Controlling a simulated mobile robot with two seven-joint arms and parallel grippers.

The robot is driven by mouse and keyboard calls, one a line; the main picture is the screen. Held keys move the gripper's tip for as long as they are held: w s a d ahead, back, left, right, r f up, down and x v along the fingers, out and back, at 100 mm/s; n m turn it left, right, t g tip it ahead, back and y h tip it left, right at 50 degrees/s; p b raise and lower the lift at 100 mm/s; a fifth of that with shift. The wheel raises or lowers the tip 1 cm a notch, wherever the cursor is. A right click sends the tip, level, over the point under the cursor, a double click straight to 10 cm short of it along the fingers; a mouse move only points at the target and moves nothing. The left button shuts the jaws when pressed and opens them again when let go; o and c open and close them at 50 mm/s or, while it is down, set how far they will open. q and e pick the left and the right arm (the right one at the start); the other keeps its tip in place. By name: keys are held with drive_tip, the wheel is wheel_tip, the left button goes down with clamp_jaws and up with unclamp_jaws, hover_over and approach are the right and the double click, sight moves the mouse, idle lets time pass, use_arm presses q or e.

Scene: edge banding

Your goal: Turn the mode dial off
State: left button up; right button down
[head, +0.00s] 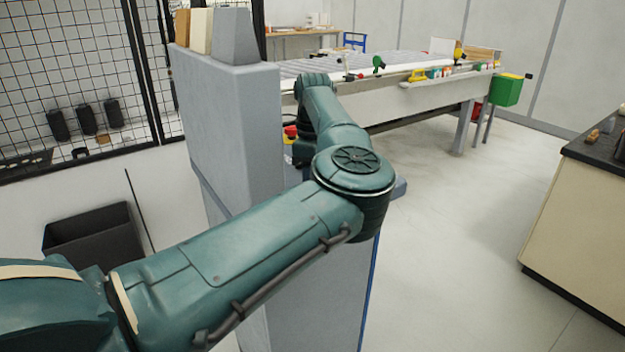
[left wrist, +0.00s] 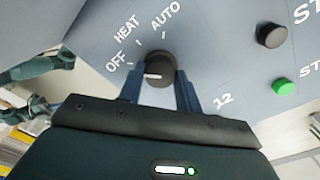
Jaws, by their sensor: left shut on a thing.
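The mode dial (left wrist: 161,67) is a dark round knob on the grey control panel (left wrist: 215,62). OFF, HEAT and AUTO are printed around its left and upper side. Its white mark points left, roughly toward the OFF side, a little below the OFF tick. My left gripper (left wrist: 160,80) is shut on the dial, one blue-grey finger on each side of it. In the head view my left arm reaches over to the grey machine (head: 236,115), and its gripper and the dial are hidden there. My right gripper is not in view.
In the head view, a red button (head: 290,131) shows beside my arm. A black bin (head: 92,240) stands left, a dark-topped counter (head: 575,200) right. The floor between is clear.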

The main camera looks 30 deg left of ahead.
use_arm(q)
drive_tip(key=shift+a, duration=0.1)
drive_tip(key=o, duration=1)
drive_tip(key=shift+r, duration=0.1)
wheel_tip(320, 180, up, 13)
drive_tip(key=shift+w, duration=0.15)
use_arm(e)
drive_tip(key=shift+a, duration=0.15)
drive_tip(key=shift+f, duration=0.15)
